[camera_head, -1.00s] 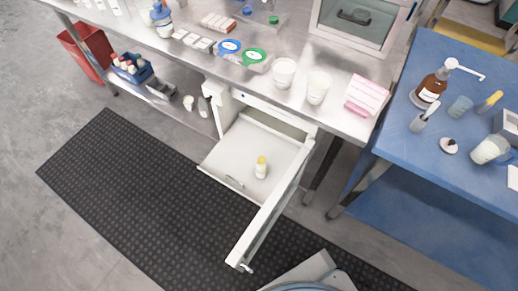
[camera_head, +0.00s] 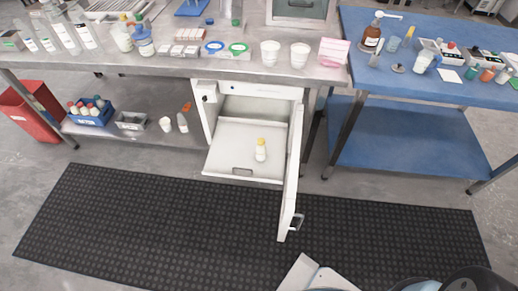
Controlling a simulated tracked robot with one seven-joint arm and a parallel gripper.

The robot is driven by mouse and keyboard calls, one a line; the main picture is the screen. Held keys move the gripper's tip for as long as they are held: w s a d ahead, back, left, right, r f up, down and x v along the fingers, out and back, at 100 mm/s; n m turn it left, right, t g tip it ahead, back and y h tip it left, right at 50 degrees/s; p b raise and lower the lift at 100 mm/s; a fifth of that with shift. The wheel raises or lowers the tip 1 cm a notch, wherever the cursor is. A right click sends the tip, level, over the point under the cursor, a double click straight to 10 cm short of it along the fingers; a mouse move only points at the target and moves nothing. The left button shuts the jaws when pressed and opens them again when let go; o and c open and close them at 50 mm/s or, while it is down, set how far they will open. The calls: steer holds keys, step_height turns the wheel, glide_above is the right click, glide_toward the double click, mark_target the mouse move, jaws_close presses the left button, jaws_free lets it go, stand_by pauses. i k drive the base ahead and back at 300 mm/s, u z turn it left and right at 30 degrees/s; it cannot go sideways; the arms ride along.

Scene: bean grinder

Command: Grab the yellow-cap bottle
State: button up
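A small white bottle with a yellow cap (camera_head: 261,150) stands upright on a pulled-out white tray (camera_head: 228,150). The tray belongs to a white cabinet (camera_head: 205,112) under the steel bench. The cabinet door (camera_head: 291,185) is swung open toward me, just to the right of the bottle. Parts of my own body show at the bottom right edge. My gripper's fingers cannot be made out, and nothing touches the bottle.
A black ribbed mat (camera_head: 150,215) covers the floor before the cabinet. The steel bench (camera_head: 330,75) overhead carries cups and bottles. A blue table (camera_head: 450,92) stands right. A red bin (camera_head: 30,110) and blue rack (camera_head: 92,118) are left. The floor in front is clear.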

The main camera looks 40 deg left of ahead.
mark_target(261, 147)
steer(key=u, duration=1.1)
steer(key=k, duration=0.4)
steer(key=u, duration=0.6)
steer(key=i, duration=0.5)
steer(key=u, duration=0.05)
